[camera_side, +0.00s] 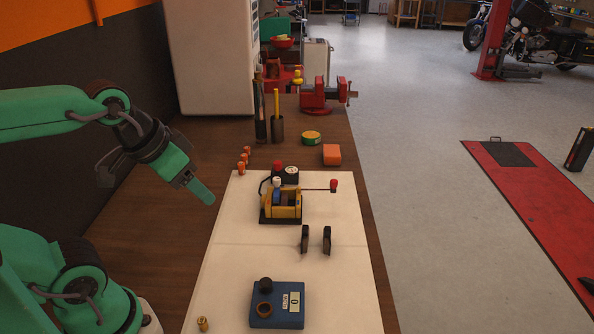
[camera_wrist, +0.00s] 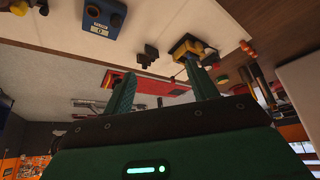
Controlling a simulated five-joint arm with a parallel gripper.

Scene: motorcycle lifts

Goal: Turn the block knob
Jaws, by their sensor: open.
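A blue box (camera_side: 277,318) sits at the near end of the white mat. It has a black knob (camera_side: 265,284) at its upper left, a brown ring (camera_side: 264,310) below that, and a small display that seems to read 0. In the wrist view the blue box (camera_wrist: 101,27) appears at the top, well beyond my fingers. My gripper (camera_side: 203,192) is up and left of the mat, apart from the box and touching nothing. In the wrist view my gripper (camera_wrist: 163,82) shows two green fingers spread apart with nothing held between them.
A yellow device (camera_side: 283,207) with a red-tipped lever stands mid-mat. Two dark upright pieces (camera_side: 315,240) stand between it and the box. A small brass piece (camera_side: 202,324) lies left of the box. A red vise (camera_side: 322,95) is far back. The white mat (camera_side: 230,262) has free room at left.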

